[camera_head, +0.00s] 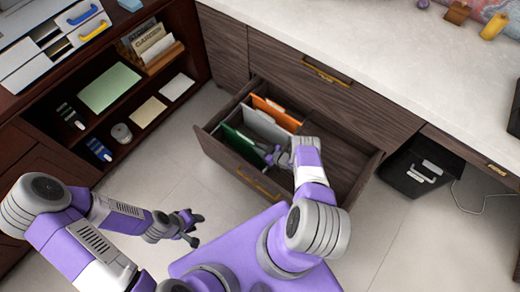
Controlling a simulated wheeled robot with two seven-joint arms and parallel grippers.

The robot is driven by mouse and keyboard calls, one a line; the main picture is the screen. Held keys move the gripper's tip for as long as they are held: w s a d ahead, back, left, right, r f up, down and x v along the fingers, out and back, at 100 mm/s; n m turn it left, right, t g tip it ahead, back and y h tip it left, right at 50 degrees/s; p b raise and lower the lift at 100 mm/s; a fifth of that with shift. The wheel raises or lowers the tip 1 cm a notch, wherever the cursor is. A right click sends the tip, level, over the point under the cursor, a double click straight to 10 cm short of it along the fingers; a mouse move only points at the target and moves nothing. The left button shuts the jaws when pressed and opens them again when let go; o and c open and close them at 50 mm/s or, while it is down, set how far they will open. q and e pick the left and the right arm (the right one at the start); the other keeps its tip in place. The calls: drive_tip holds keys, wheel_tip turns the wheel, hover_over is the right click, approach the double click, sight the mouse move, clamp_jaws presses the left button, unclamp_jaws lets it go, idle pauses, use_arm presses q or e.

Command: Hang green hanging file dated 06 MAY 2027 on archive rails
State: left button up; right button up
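An open desk drawer (362,178) holds hanging files. A green file (240,139) is nearest the front left of the drawer, with a grey-white file (266,128) and an orange file (276,113) behind it. No date is legible on any of them. My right gripper (272,158) reaches down into the drawer at the right end of the green file. Its fingers are small and partly lost against the file, so I cannot tell whether they grip it. My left gripper (197,229) is open and empty above the floor, left of the drawer.
A dark wooden shelf (150,90) at the left holds papers, a card box and small items. A pale countertop (370,60) lies above the drawer. A black bin-like box (413,178) stands at the right. The right part of the drawer looks empty.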

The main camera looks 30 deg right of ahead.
drive_tip(key=o, duration=0.4)
drive_tip(key=shift+r+p+v, duration=0.25)
drive_tip(key=shift+p+v, duration=1.75)
drive_tip(key=shift+v, duration=3.9)
drive_tip(key=w+m+h, duration=0.1)
drive_tip(key=w+r+m+g, duration=0.1)
drive_tip(key=w+a+r+h, duration=0.1)
drive_tip(key=w, duration=0.1)
drive_tip(key=shift+a+r+m+g+h, duration=0.1)
drive_tip(key=shift+r+m+g+h, duration=0.1)
drive_tip(key=shift+m+g+h, duration=0.15)
drive_tip(key=s+a+r+m+g, duration=0.2)
drive_tip(key=s+a+r+g, duration=0.3)
drive_tip(key=a, duration=0.4)
drive_tip(key=s+a+r+m+g, duration=0.2)
drive_tip(key=a+r, duration=0.4)
drive_tip(key=a, duration=0.2)
drive_tip(key=s+a+r+g+y, duration=0.1)
drive_tip(key=s+a+r+g, duration=0.2)
drive_tip(key=s+a+r, duration=0.3)
drive_tip(key=s, duration=0.3)
drive_tip(key=shift+s+r+g, duration=0.15)
drive_tip(key=shift+r+g, duration=0.1)
drive_tip(key=shift+g, duration=0.1)
